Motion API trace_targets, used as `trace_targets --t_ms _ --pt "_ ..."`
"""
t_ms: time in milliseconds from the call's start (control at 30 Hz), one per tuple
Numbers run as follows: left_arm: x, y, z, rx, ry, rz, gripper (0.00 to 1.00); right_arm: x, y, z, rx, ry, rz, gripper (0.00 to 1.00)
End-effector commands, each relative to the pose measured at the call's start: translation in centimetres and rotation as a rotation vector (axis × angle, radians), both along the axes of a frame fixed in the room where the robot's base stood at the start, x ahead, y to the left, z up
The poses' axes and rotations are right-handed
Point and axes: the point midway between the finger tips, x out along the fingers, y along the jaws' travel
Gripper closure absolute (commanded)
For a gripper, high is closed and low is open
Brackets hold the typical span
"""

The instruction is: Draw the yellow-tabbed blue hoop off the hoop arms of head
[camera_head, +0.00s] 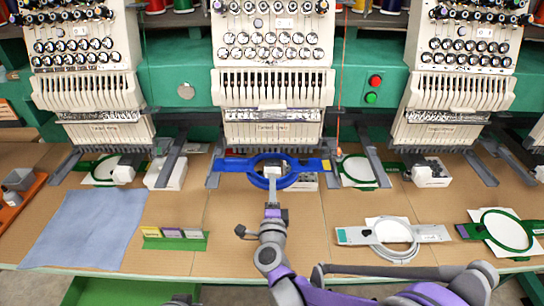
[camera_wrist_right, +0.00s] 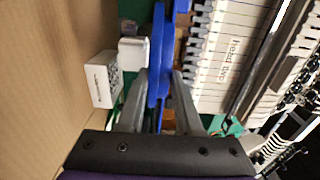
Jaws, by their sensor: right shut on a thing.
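The blue hoop (camera_head: 234,165) is at the middle embroidery head (camera_head: 272,95), its flat bar running left to right and its ring in front. A small yellow tab (camera_head: 326,165) shows at the bar's right end. Dark hoop arms (camera_head: 214,172) stand at both ends of the bar; I cannot tell whether it is still seated on them. My right gripper (camera_head: 272,177) reaches in from the front and is shut on the ring's near side. In the right wrist view, the blue hoop (camera_wrist_right: 156,60) passes between my fingers (camera_wrist_right: 158,95). My left gripper is not in view.
Green hoops sit at the left head (camera_head: 104,170) and right head (camera_head: 358,171). On the table lie a blue cloth (camera_head: 85,230), a green card holder (camera_head: 175,239), a grey hoop (camera_head: 396,240) and a green hoop (camera_head: 506,231).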

Motion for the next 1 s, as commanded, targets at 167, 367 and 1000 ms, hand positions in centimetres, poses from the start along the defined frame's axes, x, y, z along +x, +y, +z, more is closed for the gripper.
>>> trace_targets --t_ms 167,367,1000 --pt "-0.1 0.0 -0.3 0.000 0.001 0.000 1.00 -1.0 0.0 -0.1 0.000 0.000 0.001 1.00" --pt "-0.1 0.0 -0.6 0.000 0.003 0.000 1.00 -1.9 0.0 -0.1 0.000 0.000 0.001 1.00" --pt "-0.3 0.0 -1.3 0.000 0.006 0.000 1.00 -5.1 0.0 0.0 0.000 0.000 0.001 1.00"
